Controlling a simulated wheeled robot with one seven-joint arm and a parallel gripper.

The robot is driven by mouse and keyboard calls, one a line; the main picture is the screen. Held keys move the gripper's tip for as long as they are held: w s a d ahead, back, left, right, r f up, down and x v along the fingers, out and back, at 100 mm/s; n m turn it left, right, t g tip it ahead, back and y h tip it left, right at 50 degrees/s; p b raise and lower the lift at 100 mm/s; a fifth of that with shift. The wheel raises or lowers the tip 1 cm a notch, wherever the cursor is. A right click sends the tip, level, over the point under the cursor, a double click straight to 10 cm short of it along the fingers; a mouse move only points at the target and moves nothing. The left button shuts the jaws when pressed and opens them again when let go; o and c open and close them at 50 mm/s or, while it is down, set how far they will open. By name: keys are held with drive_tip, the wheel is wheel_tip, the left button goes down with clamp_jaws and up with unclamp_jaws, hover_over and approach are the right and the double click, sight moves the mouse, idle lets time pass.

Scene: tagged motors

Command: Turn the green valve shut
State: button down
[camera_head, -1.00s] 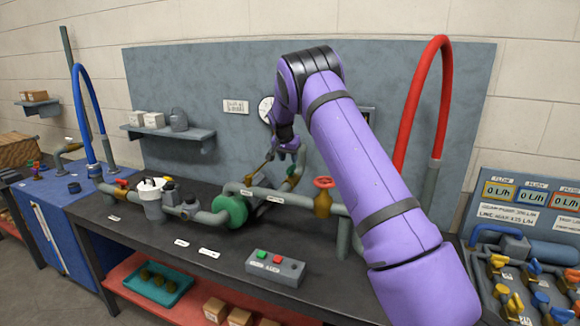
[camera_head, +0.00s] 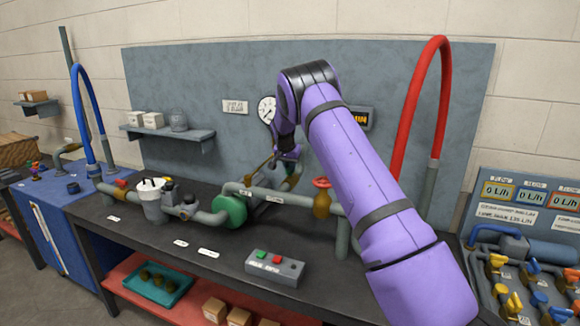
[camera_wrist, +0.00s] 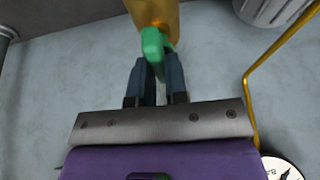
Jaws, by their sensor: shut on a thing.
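In the wrist view the green valve is a green lever handle (camera_wrist: 153,42) on a brass body (camera_wrist: 158,12) at the top middle. My gripper (camera_wrist: 158,60) is shut on the green handle, with one dark finger on each side of it. In the head view my gripper (camera_head: 287,153) is small, behind the front pipe and in front of the grey back panel. The handle's exact angle is hard to tell.
A thin yellow rod (camera_wrist: 248,92) runs close by on the right in the wrist view, near a round gauge (camera_wrist: 283,169). In the head view a red-topped brass valve (camera_head: 322,198), a green disc (camera_head: 230,211) and a button box (camera_head: 274,266) stand on the dark bench.

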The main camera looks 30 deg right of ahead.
drive_tip(key=shift+f+n, duration=0.15)
drive_tip(key=shift+n, duration=0.15)
drive_tip(key=n, duration=0.1)
drive_tip(key=n+t+y, duration=0.1)
drive_tip(key=n, duration=0.1)
drive_tip(key=shift+s+d+n, duration=0.15)
drive_tip(key=shift+n, duration=0.15)
drive_tip(key=n+y, duration=0.1)
drive_tip(key=n, duration=0.1)
drive_tip(key=n+y, duration=0.1)
drive_tip(key=n, duration=0.1)
drive_tip(key=shift+f+t, duration=0.1)
drive_tip(key=shift+t, duration=0.2)
drive_tip(key=n+y, duration=0.1)
drive_tip(key=n, duration=0.2)
drive_tip(key=n+y, duration=0.1)
drive_tip(key=n, duration=0.1)
drive_tip(key=shift+d+n, duration=0.1)
drive_tip(key=shift+n, duration=0.3)
drive_tip(key=shift+f+n+g+y, duration=0.1)
drive_tip(key=shift+n+g+y, duration=0.5)
drive_tip(key=shift+n, duration=1.3)
drive_tip(key=c, duration=1.1)
unclamp_jaws()
drive_tip(key=shift+r, duration=0.2)
